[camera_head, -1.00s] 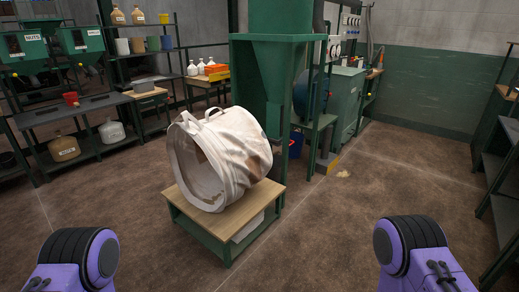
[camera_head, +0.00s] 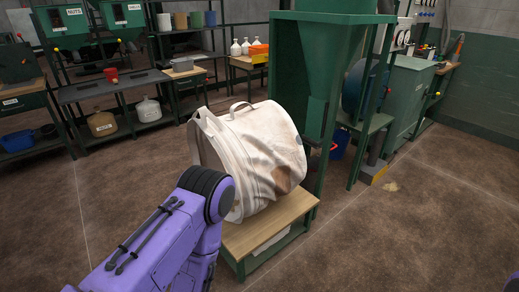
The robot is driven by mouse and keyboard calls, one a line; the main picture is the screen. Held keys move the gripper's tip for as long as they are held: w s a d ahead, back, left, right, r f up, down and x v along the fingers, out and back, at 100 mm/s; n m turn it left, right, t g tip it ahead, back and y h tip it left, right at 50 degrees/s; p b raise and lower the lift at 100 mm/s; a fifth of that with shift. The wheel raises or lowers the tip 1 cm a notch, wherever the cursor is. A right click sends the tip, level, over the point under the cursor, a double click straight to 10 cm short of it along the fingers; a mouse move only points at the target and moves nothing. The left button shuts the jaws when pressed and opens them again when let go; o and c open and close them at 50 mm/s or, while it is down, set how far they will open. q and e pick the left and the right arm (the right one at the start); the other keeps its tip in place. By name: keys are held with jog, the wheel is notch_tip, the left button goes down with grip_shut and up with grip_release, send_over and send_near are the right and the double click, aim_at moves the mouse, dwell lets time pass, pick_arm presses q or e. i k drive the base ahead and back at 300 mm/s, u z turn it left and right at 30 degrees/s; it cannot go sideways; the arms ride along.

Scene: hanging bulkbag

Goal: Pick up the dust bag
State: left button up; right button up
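The dust bag (camera_head: 257,150) is a large cream cloth bag with brown stains and loop handles on top. It lies on its side on a low wooden-topped stand (camera_head: 268,222) with a green frame. My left arm reaches in from the lower left and hides the lower left of the bag and part of the stand. The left gripper itself does not show. Whether that arm touches the bag cannot be told. Only a sliver of my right arm shows at the bottom right corner, and its gripper is out of view.
A green hopper machine (camera_head: 325,60) stands right behind the bag. Workbenches (camera_head: 115,88) with jugs and a red cup line the back left. A blue bin (camera_head: 340,143) sits behind the hopper's leg.

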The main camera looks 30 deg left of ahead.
aim_at(260, 145)
jog(key=u, duration=0.4)
jog(key=i, duration=0.85)
jog(key=u, duration=0.6)
